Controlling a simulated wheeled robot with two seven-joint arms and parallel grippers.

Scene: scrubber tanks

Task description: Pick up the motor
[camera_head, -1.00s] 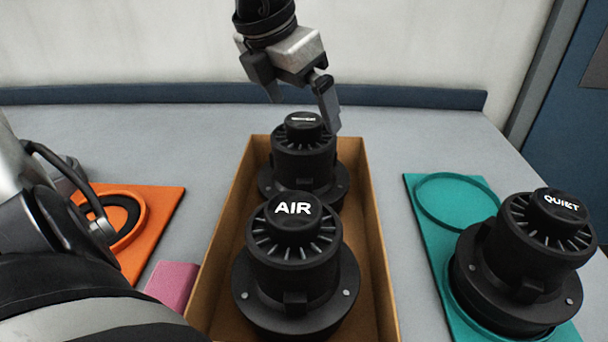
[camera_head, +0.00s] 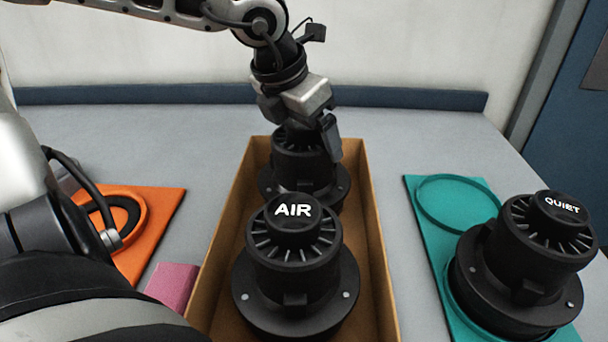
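Two black motors stand upright in a cardboard box (camera_head: 376,235). The front motor (camera_head: 293,262) has a cap marked AIR. The rear motor (camera_head: 300,165) is partly hidden by the front one and by my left gripper. My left gripper (camera_head: 304,138) is over the rear motor's cap, its fingers spread to either side. The right finger reaches down beside the cap; the left fingertip is hard to see. Contact cannot be told. A third motor (camera_head: 525,262), marked QUIET, stands on a teal tray (camera_head: 428,235) at the right. My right gripper is not in view.
An orange tray (camera_head: 160,215) with a ring-shaped recess lies at the left. A pink block (camera_head: 172,284) lies beside the box's left wall. A low blue ledge (camera_head: 400,98) runs along the back. Grey table surface is clear behind the box.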

